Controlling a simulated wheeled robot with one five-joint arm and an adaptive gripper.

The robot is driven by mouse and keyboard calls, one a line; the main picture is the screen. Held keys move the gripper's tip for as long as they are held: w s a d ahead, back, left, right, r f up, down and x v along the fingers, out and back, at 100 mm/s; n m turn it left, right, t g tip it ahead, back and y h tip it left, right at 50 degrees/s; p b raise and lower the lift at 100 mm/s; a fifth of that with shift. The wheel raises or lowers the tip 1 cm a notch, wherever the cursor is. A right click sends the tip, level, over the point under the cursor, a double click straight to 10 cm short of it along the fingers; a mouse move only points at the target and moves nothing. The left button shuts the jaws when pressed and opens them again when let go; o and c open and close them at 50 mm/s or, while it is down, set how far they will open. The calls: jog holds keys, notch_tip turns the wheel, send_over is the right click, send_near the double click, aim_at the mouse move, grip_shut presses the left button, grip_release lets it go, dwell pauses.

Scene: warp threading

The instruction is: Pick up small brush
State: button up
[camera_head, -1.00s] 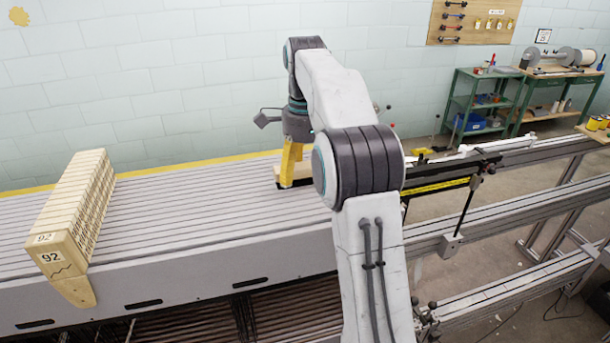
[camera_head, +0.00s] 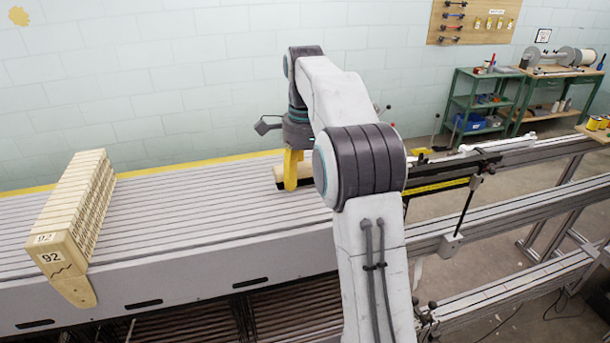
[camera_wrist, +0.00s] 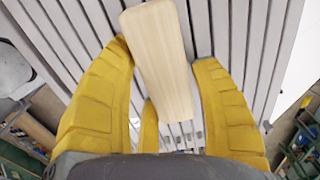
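A pale wooden block (camera_wrist: 158,60), which may be the small brush, lies on the slatted bed in the wrist view. It also shows in the head view (camera_head: 279,174), partly hidden by my gripper. No bristles can be made out. My gripper (camera_wrist: 165,62) has its yellow fingers on both sides of the block. The left finger is close to the block's edge, and a gap shows at the right finger. It looks open around the block. In the head view my gripper (camera_head: 291,184) points down at the bed.
The slatted grey bed (camera_head: 190,215) is clear between the block and a long wooden piece marked 92 (camera_head: 75,215) at left. A black and yellow bar (camera_head: 440,185) and metal rails lie to the right of my arm. A green shelf (camera_head: 475,105) stands at the back.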

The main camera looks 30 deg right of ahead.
jog(key=c, duration=0.9)
jog(key=shift+o, duration=0.2)
jog(key=shift+s, duration=0.2)
